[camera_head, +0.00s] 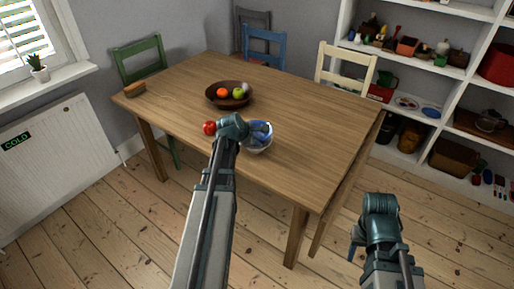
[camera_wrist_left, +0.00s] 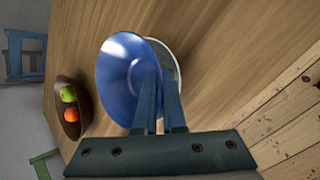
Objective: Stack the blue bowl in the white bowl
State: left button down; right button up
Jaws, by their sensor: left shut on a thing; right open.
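The blue bowl (camera_head: 263,130) is above the near part of the wooden table, and it also shows large and tilted in the left wrist view (camera_wrist_left: 112,75). My left gripper (camera_wrist_left: 160,78) is shut on the blue bowl's wall. The white bowl (camera_head: 259,149) is right below the blue bowl, and part of its rim shows behind the blue bowl in the left wrist view (camera_wrist_left: 174,60). The blue bowl covers most of the white bowl, so I cannot tell whether they touch. My right gripper (camera_head: 355,248) is open, beyond the table's right edge.
The table's right half is clear.

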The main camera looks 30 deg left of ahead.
pick_arm(q)
notch_tip(320, 180, down, 3)
jog(key=shift+r+b, duration=0.15)
jog(key=shift+b, duration=0.85)
jog(key=shift+s, duration=0.25)
jog(key=c, duration=1)
grip_release()
jog(key=shift+a+r, duration=0.1)
jog(key=shift+r, duration=0.05)
jog(key=p+v, duration=0.9)
jog(key=v, duration=0.2)
